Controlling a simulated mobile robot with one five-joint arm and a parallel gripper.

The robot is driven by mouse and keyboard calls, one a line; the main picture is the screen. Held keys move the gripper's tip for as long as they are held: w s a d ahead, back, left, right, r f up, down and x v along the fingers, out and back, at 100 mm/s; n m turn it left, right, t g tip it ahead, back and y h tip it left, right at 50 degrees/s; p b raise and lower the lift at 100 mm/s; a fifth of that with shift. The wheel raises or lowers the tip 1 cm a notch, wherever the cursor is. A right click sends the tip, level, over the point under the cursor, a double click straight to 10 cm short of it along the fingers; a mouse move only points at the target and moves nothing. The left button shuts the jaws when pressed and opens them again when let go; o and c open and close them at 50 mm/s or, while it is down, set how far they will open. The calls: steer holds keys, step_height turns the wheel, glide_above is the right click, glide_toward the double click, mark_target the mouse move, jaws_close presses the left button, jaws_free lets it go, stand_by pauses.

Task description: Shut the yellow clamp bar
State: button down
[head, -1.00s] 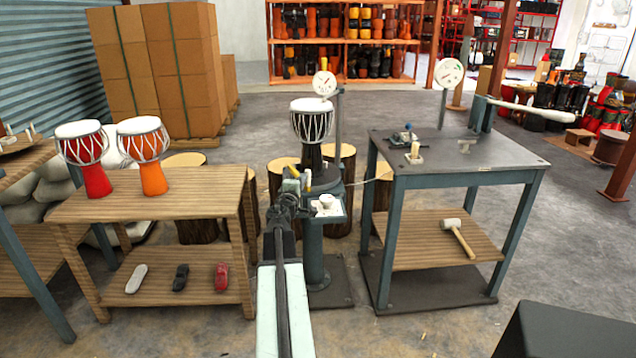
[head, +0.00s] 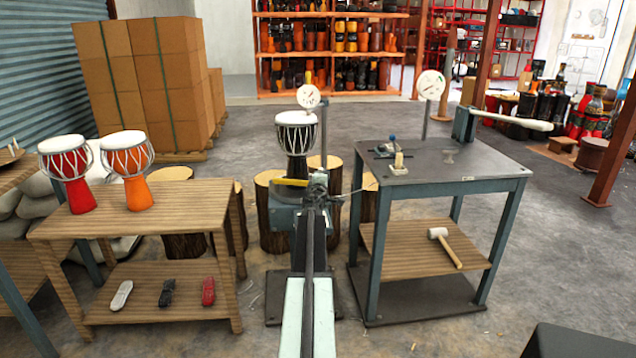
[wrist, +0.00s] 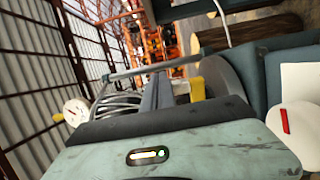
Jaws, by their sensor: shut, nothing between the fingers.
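The yellow clamp bar (head: 290,182) lies roughly level in the head view, at the foot of the black and white goblet drum (head: 296,133) on the stand. Its right end is close to my gripper (head: 318,184), which is just to its right; I cannot tell whether they touch. In the wrist view a yellow piece (wrist: 197,88) shows just right of my dark fingers (wrist: 160,88). My gripper is shut and holds nothing. My arm hides much of the stand.
A steel table (head: 440,165) with a lever and dial stands close on the right, a mallet (head: 446,246) on its lower shelf. A wooden bench (head: 185,207) with two drums (head: 127,167) is on the left. Stumps (head: 268,215) stand behind the stand.

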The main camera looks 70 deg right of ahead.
steer(key=shift+x, duration=2.75)
steer(key=s+a, duration=0.8)
steer(key=s, duration=0.2)
steer(key=shift+s, duration=0.25)
